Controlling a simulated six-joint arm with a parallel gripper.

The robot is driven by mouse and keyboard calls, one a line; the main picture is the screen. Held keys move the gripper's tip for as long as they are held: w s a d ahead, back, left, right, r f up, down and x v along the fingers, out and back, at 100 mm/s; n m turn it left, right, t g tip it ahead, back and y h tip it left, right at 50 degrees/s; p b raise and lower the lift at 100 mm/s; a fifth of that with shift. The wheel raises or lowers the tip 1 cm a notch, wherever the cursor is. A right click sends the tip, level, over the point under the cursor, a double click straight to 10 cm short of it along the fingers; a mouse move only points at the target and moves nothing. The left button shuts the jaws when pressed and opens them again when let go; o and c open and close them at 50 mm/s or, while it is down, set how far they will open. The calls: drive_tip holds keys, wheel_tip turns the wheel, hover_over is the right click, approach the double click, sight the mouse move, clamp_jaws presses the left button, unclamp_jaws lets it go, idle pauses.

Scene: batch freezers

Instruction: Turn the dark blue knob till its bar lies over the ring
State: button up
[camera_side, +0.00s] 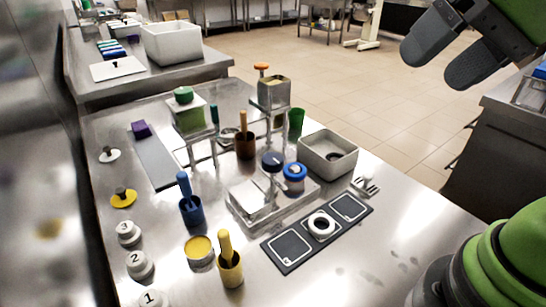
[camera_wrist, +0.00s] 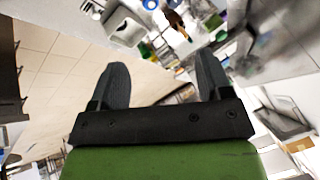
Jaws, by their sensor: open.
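The dark blue knob (camera_side: 272,160) sits on top of a post on a metal stand near the middle of the steel table in the side view. Its bar is too small to make out, so I cannot tell which way it points. I cannot identify the ring that goes with it for certain; a blue round piece with a pale centre (camera_side: 294,172) is just right of the knob. My gripper (camera_side: 440,64) is open and empty, high at the upper right, well away from the knob. Its two fingers also show apart in the wrist view (camera_wrist: 163,76).
Blue (camera_side: 191,212) and yellow (camera_side: 230,272) cups with handles stand left of the stand. A taller post stand (camera_side: 272,92) rises behind the knob.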

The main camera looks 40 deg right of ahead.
drive_tip(key=w+a+m+g, duration=0.1)
drive_tip(key=w+m+g, duration=0.15)
drive_tip(key=w, duration=0.65)
drive_tip(key=m+g+h, duration=0.2)
drive_tip(key=m+g, duration=0.2)
drive_tip(key=m, duration=0.3)
approach(273, 158)
wheel_tip(273, 158, down, 9)
drive_tip(key=shift+s+f, duration=0.15)
drive_tip(key=c, duration=0.9)
